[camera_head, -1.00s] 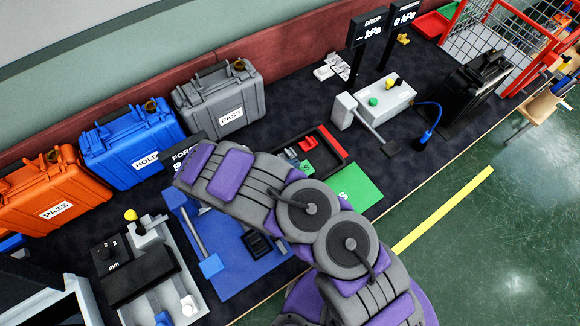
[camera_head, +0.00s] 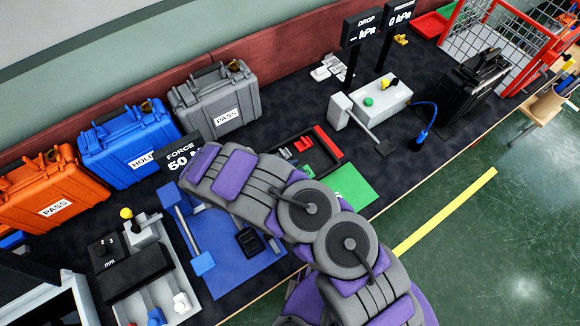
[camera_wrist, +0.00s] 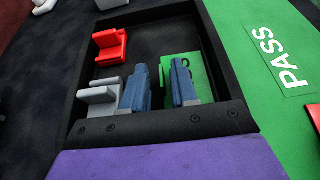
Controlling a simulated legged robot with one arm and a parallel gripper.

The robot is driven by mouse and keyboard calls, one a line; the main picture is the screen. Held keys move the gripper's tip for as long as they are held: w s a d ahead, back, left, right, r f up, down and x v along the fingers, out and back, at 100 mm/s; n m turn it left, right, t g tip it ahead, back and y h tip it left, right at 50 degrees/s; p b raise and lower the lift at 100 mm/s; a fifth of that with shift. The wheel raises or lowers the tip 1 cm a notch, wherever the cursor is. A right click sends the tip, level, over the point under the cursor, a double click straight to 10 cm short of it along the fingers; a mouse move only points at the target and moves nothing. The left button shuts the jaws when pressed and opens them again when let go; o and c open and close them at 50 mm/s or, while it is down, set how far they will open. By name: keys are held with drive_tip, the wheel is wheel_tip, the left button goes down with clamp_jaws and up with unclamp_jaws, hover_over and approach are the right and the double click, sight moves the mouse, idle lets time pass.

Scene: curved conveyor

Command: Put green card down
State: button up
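A green card (camera_wrist: 208,68) lies in the black tray (camera_wrist: 232,112) in the wrist view, partly hidden behind a finger. It shows as a small green patch (camera_head: 308,171) in the head view. My gripper (camera_wrist: 160,84) reaches over the tray, its two blue fingers apart with a gap between them. The right finger overlaps the green card; I cannot tell whether it touches it. No object is clearly clamped.
A red piece (camera_wrist: 110,46) and a grey piece (camera_wrist: 99,101) sit left in the tray. A FORCE display (camera_head: 182,153) and a blue plate (camera_head: 232,270) stand near my arm. Grey, blue and orange cases line the back. A white box (camera_head: 380,100) stands right of the tray.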

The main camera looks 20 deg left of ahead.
drive_tip(key=shift+d, duration=0.1)
drive_tip(key=shift+a, duration=0.25)
drive_tip(key=p+v, duration=0.2)
drive_tip(key=v, duration=0.9)
drive_tip(key=shift+s+a+r+p, duration=0.15)
drive_tip(key=shift+p, duration=0.15)
drive_tip(key=shift+s+a, duration=0.25)
drive_tip(key=shift+a, duration=0.25)
drive_tip(key=w+d+r+m+g+h, duration=0.1)
drive_tip(key=w+d+r+m+g, duration=0.3)
drive_tip(key=d+r, duration=0.5)
drive_tip(key=w+d+r+m+g+h, duration=0.2)
drive_tip(key=w+d+r+m+g, duration=0.15)
drive_tip(key=d+r+m, duration=0.45)
drive_tip(key=s+d+r+m+g+y, duration=0.1)
drive_tip(key=s+d+r+m+g, duration=0.15)
drive_tip(key=d+r, duration=0.65)
drive_tip(key=s+d+r+m+g+y, duration=0.3)
drive_tip(key=s+d+r+m+y, duration=0.3)
drive_tip(key=s+d+m, duration=0.3)
drive_tip(key=s+r+m+t+y, duration=0.1)
drive_tip(key=s+m+y, duration=0.3)
drive_tip(key=s, duration=1)
drive_tip(key=shift+a+r+y, duration=0.3)
drive_tip(key=shift+r+y, duration=0.2)
drive_tip(key=shift+r, duration=0.05)
